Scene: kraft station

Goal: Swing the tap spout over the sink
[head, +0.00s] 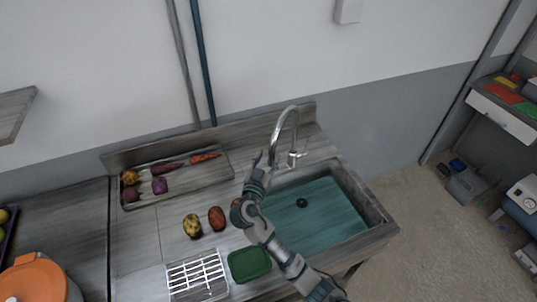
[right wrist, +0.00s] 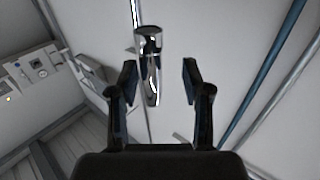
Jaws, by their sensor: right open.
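The chrome tap (head: 294,110) stands at the back of the counter behind the sink (head: 375,207). Its curved spout arches up and comes down on the left, with the end near the sink's back left corner. My right gripper (head: 260,162) is just left of the spout's end. In the right wrist view the open fingers (right wrist: 159,67) have the shiny spout (right wrist: 149,65) showing between them, nearer the left finger; I cannot tell if they touch. My left gripper is not in view.
A tray of vegetables (head: 226,176) lies at the back left. Potatoes (head: 192,225) and a reddish vegetable (head: 217,218) lie on the counter. A white rack (head: 197,275) and green container (head: 249,263) are at the front. An orange-lidded pot (head: 35,277) stands at far left.

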